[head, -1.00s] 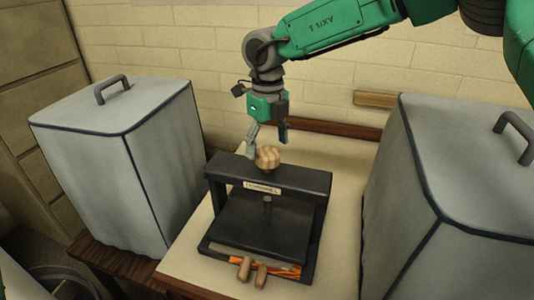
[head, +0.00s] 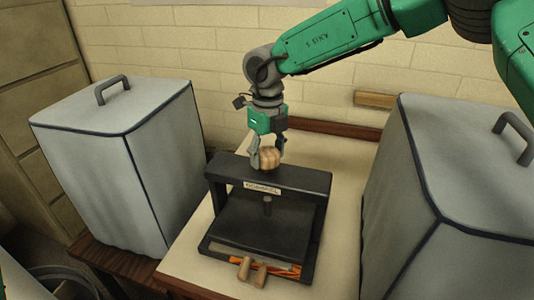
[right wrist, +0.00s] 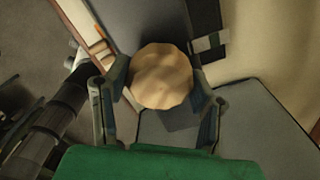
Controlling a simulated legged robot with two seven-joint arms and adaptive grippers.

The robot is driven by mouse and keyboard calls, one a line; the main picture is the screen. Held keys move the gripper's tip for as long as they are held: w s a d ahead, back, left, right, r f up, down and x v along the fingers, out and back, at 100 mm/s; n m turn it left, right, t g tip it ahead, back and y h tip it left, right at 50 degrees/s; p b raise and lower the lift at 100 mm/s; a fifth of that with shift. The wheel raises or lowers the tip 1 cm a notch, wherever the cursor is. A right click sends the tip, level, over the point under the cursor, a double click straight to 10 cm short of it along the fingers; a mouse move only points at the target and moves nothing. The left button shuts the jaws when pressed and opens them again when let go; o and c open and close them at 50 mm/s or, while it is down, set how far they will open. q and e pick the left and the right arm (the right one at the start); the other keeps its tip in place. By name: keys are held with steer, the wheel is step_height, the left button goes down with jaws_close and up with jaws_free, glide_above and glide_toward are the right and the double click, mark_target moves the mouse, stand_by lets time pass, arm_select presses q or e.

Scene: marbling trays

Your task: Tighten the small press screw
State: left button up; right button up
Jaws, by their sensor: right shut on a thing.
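The small press (head: 318,185) is a black frame with a crossbar, standing on the pale table. Its screw has a round, lobed wooden knob (head: 270,158) on top of the crossbar, and the screw's lower end (head: 267,205) shows above the dark press plate (head: 255,230). My right gripper (head: 268,163) comes down from above and is shut on the knob, one finger on each side. In the right wrist view the knob (right wrist: 160,77) sits between the two fingers. My left gripper is not in view.
A grey covered box (head: 110,170) with a top handle stands left of the press, and another (head: 440,190) stands close on the right. Two wooden pegs (head: 252,270) and orange strips lie at the press's front edge. A brick wall is behind.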

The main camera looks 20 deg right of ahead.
mark_target(267, 150)
steer(key=shift+r+m+p, duration=0.15)
steer(key=shift+m+p, duration=1.2)
steer(key=shift+m, duration=0.05)
steer(key=shift+m+p, duration=1.25)
steer(key=shift+m, duration=0.75)
steer(key=shift+w, duration=0.1)
steer(key=o, duration=1.2)
steer(key=shift+c, duration=0.2)
step_height(267, 150, up, 10)
steer(key=shift+r, duration=0.8)
